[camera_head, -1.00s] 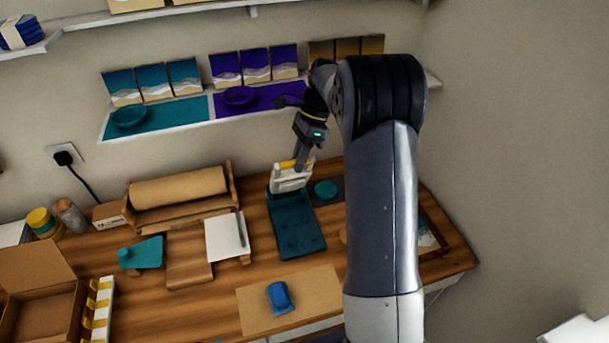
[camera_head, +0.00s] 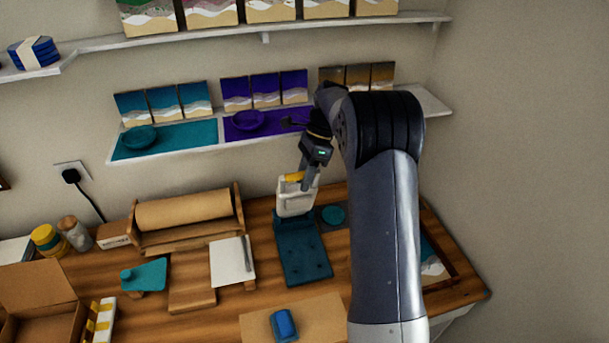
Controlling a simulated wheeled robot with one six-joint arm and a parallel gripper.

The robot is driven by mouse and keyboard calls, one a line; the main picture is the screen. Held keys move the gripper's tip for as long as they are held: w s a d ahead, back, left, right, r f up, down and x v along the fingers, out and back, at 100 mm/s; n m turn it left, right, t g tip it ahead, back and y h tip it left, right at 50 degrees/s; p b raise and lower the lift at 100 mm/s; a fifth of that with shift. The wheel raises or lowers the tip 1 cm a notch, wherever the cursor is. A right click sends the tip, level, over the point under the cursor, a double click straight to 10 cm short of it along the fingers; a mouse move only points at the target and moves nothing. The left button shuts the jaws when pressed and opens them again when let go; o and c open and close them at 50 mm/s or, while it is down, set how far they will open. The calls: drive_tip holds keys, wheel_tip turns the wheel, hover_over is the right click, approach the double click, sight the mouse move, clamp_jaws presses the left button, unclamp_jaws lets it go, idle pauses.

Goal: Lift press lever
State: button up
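The press stands at the back of the wooden table, right of centre. It has a dark teal base plate (camera_head: 304,262) and a white upper part (camera_head: 296,204) standing up at the base's back end. A yellow grip (camera_head: 293,177) is at the top of the white part. My gripper (camera_head: 309,184) reaches down from the upper right to the right side of the yellow grip and white part. It looks to be touching or very close. The fingertips are small and partly merge with the press, so I cannot tell whether they are closed on the grip.
A teal disc (camera_head: 333,215) lies right of the press. A wooden roller stand (camera_head: 184,211) and a white pad (camera_head: 232,262) are to its left. A brown mat with a blue object (camera_head: 284,325) is in front. A shelf (camera_head: 190,150) with dishes hangs above.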

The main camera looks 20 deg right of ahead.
drive_tip(key=shift+o, duration=0.5)
drive_tip(key=shift+s+r, duration=0.1)
drive_tip(key=shift+r, duration=0.1)
drive_tip(key=shift+r, duration=0.1)
drive_tip(key=v, duration=1)
drive_tip(key=shift+r+b, duration=0.3)
drive_tip(key=shift+b, duration=0.05)
drive_tip(key=shift+f, duration=0.1)
drive_tip(key=shift+p+x, duration=0.4)
drive_tip(key=shift+x, duration=4.85)
